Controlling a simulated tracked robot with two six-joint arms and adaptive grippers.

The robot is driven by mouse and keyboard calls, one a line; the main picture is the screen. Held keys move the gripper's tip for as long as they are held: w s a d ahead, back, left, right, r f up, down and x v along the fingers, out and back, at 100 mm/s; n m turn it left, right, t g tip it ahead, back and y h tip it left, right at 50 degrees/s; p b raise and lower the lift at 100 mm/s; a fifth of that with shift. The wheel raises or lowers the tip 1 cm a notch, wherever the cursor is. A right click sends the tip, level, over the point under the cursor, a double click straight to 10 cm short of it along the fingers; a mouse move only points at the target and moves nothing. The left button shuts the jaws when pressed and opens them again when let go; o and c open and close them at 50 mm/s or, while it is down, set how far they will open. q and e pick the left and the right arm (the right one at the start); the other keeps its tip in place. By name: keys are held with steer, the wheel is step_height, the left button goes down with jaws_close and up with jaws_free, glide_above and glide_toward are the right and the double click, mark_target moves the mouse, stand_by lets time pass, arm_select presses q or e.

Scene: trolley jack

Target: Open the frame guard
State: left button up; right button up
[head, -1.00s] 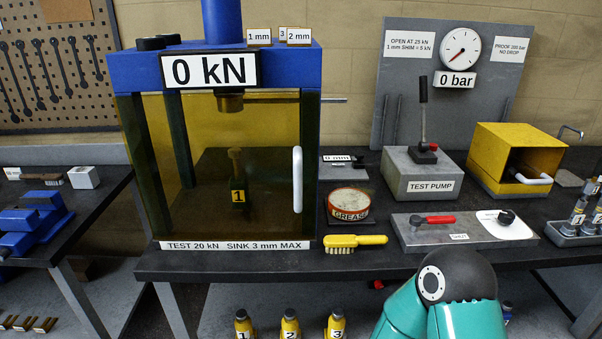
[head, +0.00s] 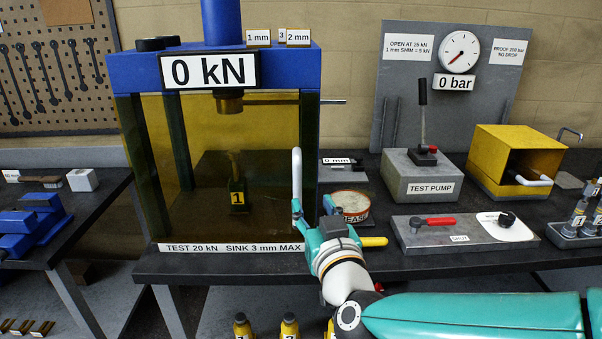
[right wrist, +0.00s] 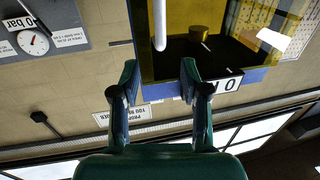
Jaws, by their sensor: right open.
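The frame guard (head: 265,130) is an amber see-through panel across the front of the blue press frame; it looks shut. Its upright white handle (head: 297,165) is at the panel's right edge. My right gripper (head: 312,211) is open at the handle's lower end, and its fingers hide part of it. In the right wrist view, which is upside down, the handle (right wrist: 159,25) lies between the lines of the two open fingers (right wrist: 159,72), just beyond their tips. I see no grip on it. My left gripper is not in view.
The grease tin (head: 350,203) and yellow brush (head: 374,241) are close by my right gripper, partly hidden. The test pump (head: 420,175), a grey plate with a red lever (head: 433,222) and a yellow box (head: 515,150) stand further right. Numbered bottles (head: 290,326) are below the bench edge.

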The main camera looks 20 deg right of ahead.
mark_target(298, 175)
steer(key=w, duration=0.4)
steer(key=w+p, duration=0.1)
steer(key=w, duration=0.4)
steer(key=w+d+p, duration=0.1)
steer(key=w, duration=0.3)
steer(key=shift+w, duration=0.25)
jaws_close()
